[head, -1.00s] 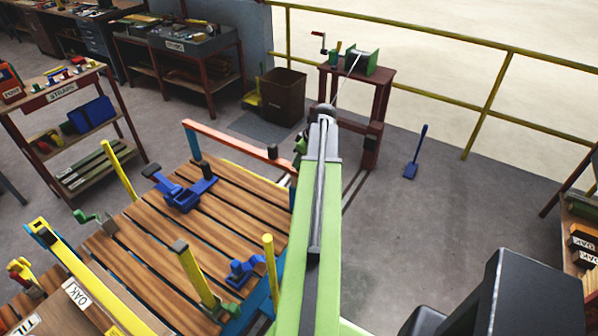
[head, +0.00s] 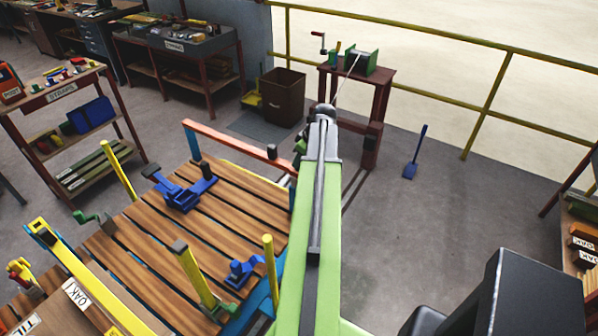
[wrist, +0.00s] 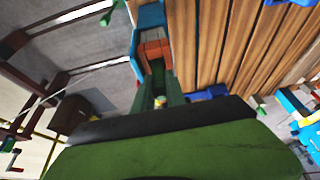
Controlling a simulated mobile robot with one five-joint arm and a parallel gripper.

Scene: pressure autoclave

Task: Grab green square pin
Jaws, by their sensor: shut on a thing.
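My gripper (wrist: 159,92) shows in the wrist view as two dark green fingers reaching up from the wide green and black wrist. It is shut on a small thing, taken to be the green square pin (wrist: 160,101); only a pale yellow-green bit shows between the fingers. Just beyond the fingertips is a blue bracket (wrist: 150,17) with orange-brown blocks inside. In the head view my arm hides most of the gripper. Small green parts (head: 300,146) show beside the arm's far end, near the red bar's right end; I cannot tell whether they are gripper or pin.
A slatted wooden bench (head: 215,225) with blue clamps (head: 183,192) and yellow posts (head: 270,268) lies left of my arm. A red stand (head: 372,120) and a brown bin (head: 282,95) stand beyond. A blue shovel (head: 411,168) is at right. Floor right of my arm is largely clear.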

